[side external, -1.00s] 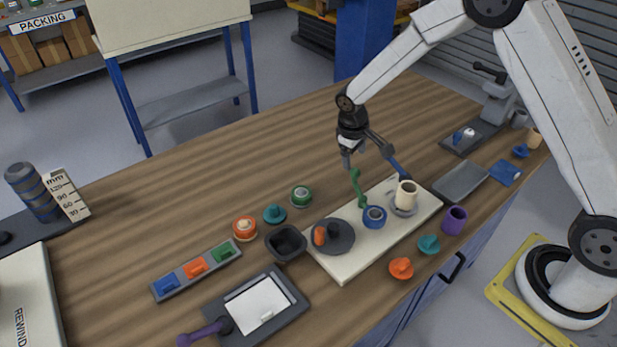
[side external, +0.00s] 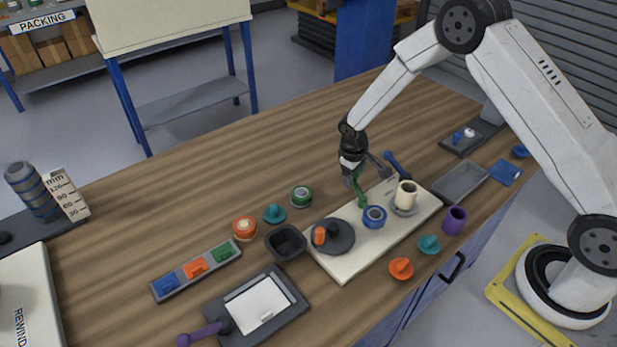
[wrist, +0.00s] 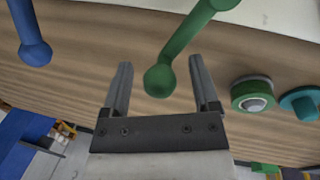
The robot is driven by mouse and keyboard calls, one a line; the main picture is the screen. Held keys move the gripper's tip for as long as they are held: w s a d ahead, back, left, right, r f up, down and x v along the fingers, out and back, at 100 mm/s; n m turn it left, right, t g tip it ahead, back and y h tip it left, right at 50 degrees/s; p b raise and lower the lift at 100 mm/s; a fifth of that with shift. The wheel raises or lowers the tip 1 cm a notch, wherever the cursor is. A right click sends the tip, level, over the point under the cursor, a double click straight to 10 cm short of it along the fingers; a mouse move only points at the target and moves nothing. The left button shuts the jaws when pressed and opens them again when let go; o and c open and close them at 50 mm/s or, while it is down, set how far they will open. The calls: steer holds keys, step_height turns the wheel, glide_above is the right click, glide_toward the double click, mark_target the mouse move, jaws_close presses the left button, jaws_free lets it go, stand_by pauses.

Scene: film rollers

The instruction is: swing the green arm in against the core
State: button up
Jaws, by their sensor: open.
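The green arm (side external: 361,194) is pivoted on the cream board (side external: 345,265) and points back from it. In the wrist view the green arm (wrist: 183,42) ends in a round knob between my fingers, apart from both. My gripper (side external: 360,178) is open around that knob; its two fingers (wrist: 160,65) show spread in the wrist view. The cream cylinder, which looks like the core (side external: 406,193), stands upright on a grey disc on the board, right of the green arm and apart from it. The blue arm (side external: 395,166) points back behind the core.
A blue ring-shaped roller (side external: 374,217) and a dark disc with an orange knob (side external: 333,238) sit on the board. A green-topped roller (side external: 301,196) lies left of my gripper. The table behind is clear.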

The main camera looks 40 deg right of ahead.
jaws_close()
